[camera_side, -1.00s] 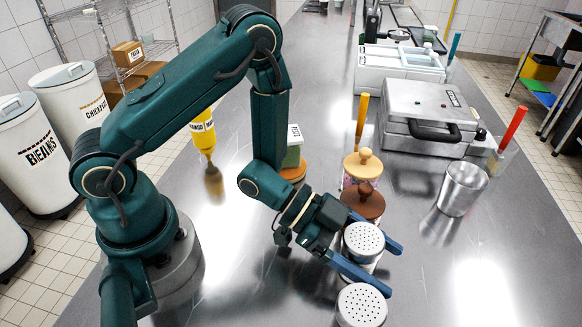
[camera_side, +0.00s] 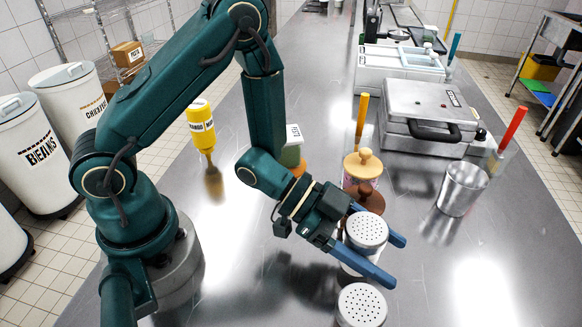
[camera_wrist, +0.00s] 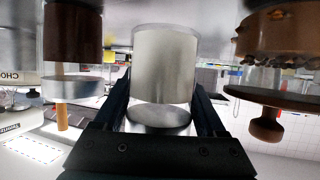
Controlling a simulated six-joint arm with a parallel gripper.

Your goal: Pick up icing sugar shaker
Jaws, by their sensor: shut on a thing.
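A second shaker (camera_side: 361,305) with the same kind of perforated top stands in front, at the bottom edge of the side view. No label on either shaker can be read, so I cannot tell by name which holds icing sugar.
A brown-lidded jar (camera_side: 368,198) stands close behind the held shaker, and a jar with a light wooden lid (camera_side: 363,163) behind that. A metal cup (camera_side: 461,189) stands to the right, in front of the waffle iron (camera_side: 428,120). The counter's right front is clear.

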